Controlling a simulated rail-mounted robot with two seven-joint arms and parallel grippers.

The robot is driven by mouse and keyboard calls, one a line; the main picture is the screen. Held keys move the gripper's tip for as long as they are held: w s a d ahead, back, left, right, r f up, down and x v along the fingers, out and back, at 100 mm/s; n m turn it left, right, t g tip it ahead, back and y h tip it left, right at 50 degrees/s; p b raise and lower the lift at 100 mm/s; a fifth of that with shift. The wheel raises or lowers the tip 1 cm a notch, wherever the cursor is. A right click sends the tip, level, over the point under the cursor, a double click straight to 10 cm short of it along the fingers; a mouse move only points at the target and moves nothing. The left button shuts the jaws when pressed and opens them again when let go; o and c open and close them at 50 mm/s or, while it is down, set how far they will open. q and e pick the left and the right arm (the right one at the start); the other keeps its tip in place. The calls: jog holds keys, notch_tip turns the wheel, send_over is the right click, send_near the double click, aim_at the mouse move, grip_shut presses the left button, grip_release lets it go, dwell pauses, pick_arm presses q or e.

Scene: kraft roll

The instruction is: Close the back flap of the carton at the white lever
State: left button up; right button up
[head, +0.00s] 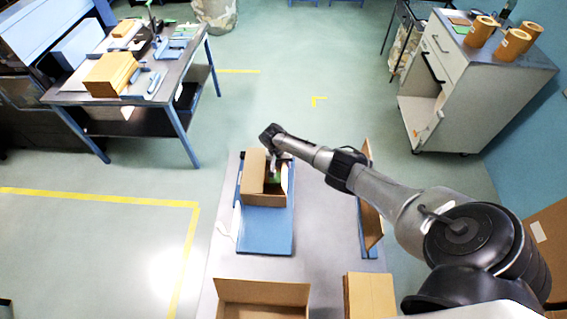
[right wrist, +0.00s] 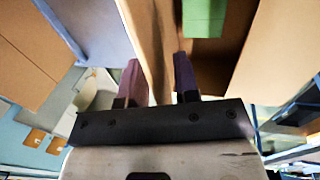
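The open brown carton (head: 262,198) sits on a blue fixture (head: 264,232) on the grey table. A raised tan flap (head: 252,170) covers its left part, and a green item (head: 274,179) shows inside. My right gripper (head: 274,160) is over the back of the carton, largely hidden by its own wrist. In the right wrist view its fingers (right wrist: 160,80) stand apart, with a cardboard panel (right wrist: 150,40) between them. I cannot tell whether both fingers touch it. The green item (right wrist: 203,18) shows beyond. The white lever is not clearly identifiable. My left gripper is out of view.
An open box (head: 262,292) and a cardboard stack (head: 370,296) are at the table's front. An upright brown panel (head: 371,220) stands on the right. A side table (head: 100,103) and a cabinet (head: 480,85) with rolls (head: 512,44) stand farther back, with clear floor between.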

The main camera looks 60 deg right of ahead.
jog(key=shift+r, duration=0.1)
jog(key=shift+r, duration=0.3)
jog(key=p+v, duration=0.1)
jog(key=v, duration=1.2)
